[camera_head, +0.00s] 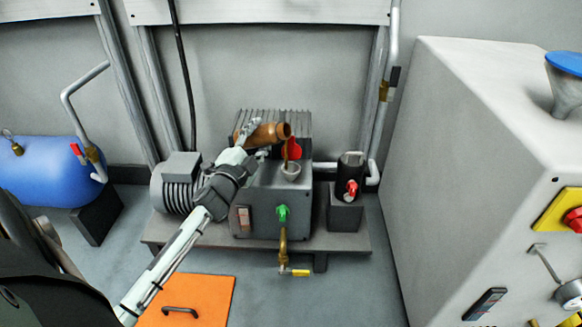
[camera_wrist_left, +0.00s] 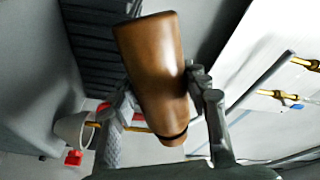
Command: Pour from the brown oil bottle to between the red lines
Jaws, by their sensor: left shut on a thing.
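The brown oil bottle (camera_head: 265,133) is tipped almost on its side above the grey pump (camera_head: 262,205), its mouth to the right. My left gripper (camera_head: 248,138) is shut around it; the left wrist view shows the bottle (camera_wrist_left: 152,70) between both fingers (camera_wrist_left: 157,98). The cup (camera_wrist_left: 72,130) also shows in the left wrist view. A small sight window (camera_head: 244,217) is on the pump's front; its level and red lines are too small to read. My right gripper is out of view.
A green fitting (camera_head: 282,213) and brass drain tap (camera_head: 290,271) are on the pump front. A black unit with a red handle (camera_head: 352,188) stands right. A large grey cabinet (camera_head: 470,170) fills the right side.

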